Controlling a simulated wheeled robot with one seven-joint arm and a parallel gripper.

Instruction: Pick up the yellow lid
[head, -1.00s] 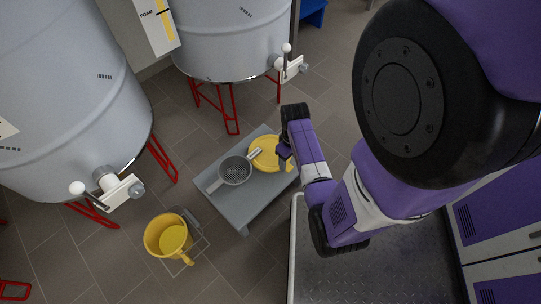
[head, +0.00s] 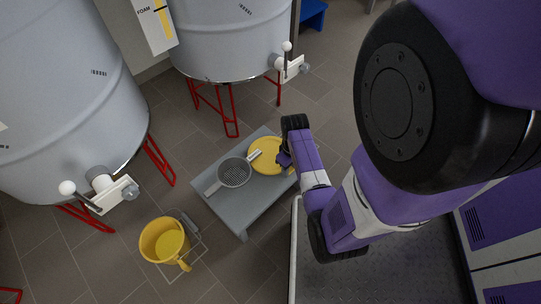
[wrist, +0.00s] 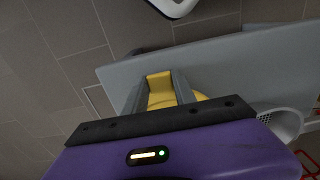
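The yellow lid (head: 268,158) lies flat on the low grey table, at its far right part. A grey strainer (head: 235,173) sits beside it, its short grip touching or overlapping the lid's left edge. My gripper (head: 285,160) is down at the lid's right side, pointing at it. In the wrist view the two fingers (wrist: 160,92) stand apart, on either side of a yellow tab (wrist: 160,82) of the lid. No clear gap shows between tab and fingers, and contact cannot be told. Much of the lid is hidden there by the gripper body.
The grey table (head: 242,218) has bare top at its front. A yellow bucket (head: 163,240) stands on the floor at left. Tanks (head: 235,40) on red legs stand behind, with valves sticking out. Purple-and-white cabinets (head: 497,225) are at right.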

